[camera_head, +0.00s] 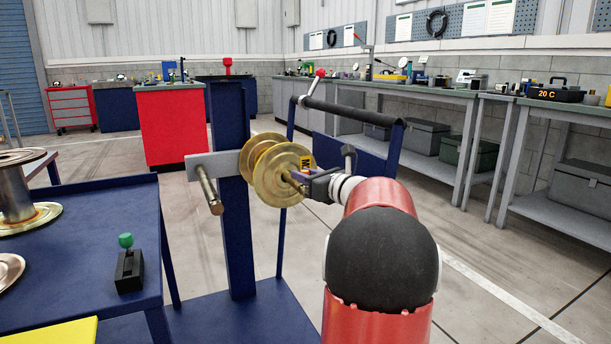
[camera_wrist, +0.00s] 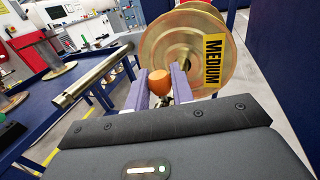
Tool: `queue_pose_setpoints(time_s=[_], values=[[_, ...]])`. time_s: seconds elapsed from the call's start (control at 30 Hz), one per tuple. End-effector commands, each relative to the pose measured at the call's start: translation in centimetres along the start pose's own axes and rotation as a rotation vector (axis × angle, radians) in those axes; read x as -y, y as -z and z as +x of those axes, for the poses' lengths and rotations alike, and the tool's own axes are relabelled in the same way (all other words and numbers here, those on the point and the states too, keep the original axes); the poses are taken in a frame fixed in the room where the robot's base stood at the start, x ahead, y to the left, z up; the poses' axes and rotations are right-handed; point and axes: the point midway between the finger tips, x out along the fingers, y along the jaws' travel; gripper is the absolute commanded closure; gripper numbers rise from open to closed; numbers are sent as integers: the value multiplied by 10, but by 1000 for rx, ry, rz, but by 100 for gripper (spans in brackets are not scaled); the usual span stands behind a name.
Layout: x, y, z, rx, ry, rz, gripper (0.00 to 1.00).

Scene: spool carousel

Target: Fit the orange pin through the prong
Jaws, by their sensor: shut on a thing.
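My gripper (camera_wrist: 160,85) is shut on the orange pin (camera_wrist: 158,82), whose rounded head shows between the two fingers in the wrist view. A brass-coloured spool (camera_head: 282,178) hangs at the blue post and also shows in the wrist view (camera_wrist: 186,45), with a yellow MEDIUM label (camera_wrist: 213,60). My gripper (camera_head: 308,184) is right in front of the spool's near face in the head view. The spool's prong is mostly hidden by the spool and gripper. I cannot tell whether the pin's shank is in the prong. A second, bare prong (camera_head: 210,190) sticks out left of the spool.
The blue post (camera_head: 236,240) carries a grey crossbar (camera_head: 200,166). At left, a blue table (camera_head: 75,225) holds a black block (camera_head: 129,271) with a green-headed pin (camera_head: 125,240) and a metal spool (camera_head: 16,195). A dark-barred blue frame (camera_head: 350,109) stands behind. Floor at right is clear.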

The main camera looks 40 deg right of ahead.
Motion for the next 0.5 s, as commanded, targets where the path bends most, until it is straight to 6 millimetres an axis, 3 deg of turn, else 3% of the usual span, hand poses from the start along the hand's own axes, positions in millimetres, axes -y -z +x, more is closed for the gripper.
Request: queue_pose_setpoints(time_s=[0.5], values=[[0, 14, 0, 0, 0, 0, 98]])
